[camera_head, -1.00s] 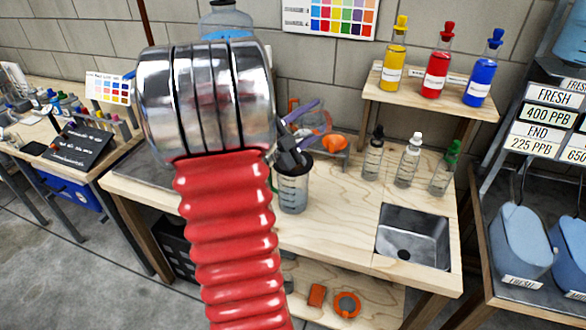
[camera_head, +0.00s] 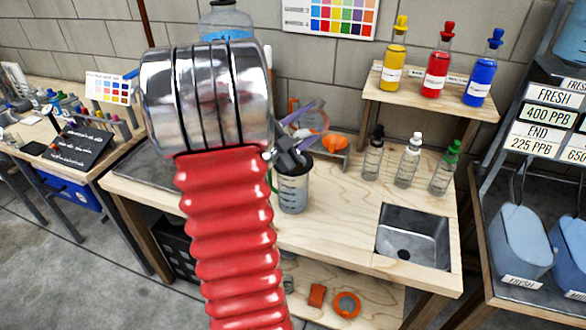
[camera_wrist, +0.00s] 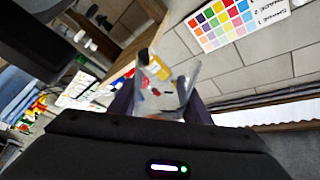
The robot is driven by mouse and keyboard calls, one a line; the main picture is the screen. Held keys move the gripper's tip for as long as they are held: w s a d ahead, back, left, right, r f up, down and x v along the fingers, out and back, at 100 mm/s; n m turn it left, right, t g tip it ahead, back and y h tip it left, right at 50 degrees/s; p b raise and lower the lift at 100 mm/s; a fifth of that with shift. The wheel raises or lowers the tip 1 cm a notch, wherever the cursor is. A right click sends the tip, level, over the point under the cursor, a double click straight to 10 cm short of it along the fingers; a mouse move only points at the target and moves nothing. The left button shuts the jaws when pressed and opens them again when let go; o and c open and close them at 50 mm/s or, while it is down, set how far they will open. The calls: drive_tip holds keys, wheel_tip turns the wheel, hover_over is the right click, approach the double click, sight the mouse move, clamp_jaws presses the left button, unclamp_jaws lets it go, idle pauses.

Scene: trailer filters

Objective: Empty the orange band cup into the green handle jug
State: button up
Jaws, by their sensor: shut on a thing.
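My gripper (camera_head: 303,122) is shut on a clear cup, the orange band cup (camera_head: 313,117), held above and behind the jug. An orange edge shows on the cup in the head view. In the wrist view, the clear cup (camera_wrist: 172,100) sits tilted between my purple fingers (camera_wrist: 160,106); its contents are hard to make out. The green handle jug (camera_head: 293,193) stands upright on the wooden bench, clear with grey markings. Part of its green handle shows at its left side. My dark gripper body overlaps the jug's rim in the head view, so its opening is partly hidden.
An orange item (camera_head: 334,143) lies on a grey tray behind the jug. Several dropper bottles (camera_head: 408,160) stand to the right, near a sink (camera_head: 412,236). A raised shelf (camera_head: 425,100) holds yellow, red and blue bottles. Bench between jug and sink is clear.

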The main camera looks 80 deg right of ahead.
drive_tip(key=shift+w+d+f+n, duration=0.1)
drive_tip(key=shift+f+n, duration=0.05)
drive_tip(key=shift+n, duration=0.15)
idle(0.9)
drive_tip(key=shift+s+a+r+m+g+y, duration=0.25)
drive_tip(key=shift+s+m, duration=0.15)
drive_tip(key=shift+m, duration=0.65)
drive_tip(key=shift+s+a+r+m+g+y, duration=0.2)
drive_tip(key=shift+s+m, duration=0.15)
drive_tip(key=shift+m, duration=0.75)
drive_tip(key=shift+s+a+r+m+g+y, duration=0.15)
drive_tip(key=shift+s+a+r+m+y, duration=0.2)
drive_tip(key=shift+m, duration=0.7)
drive_tip(key=shift+s+f, duration=0.1)
drive_tip(key=shift+f, duration=0.05)
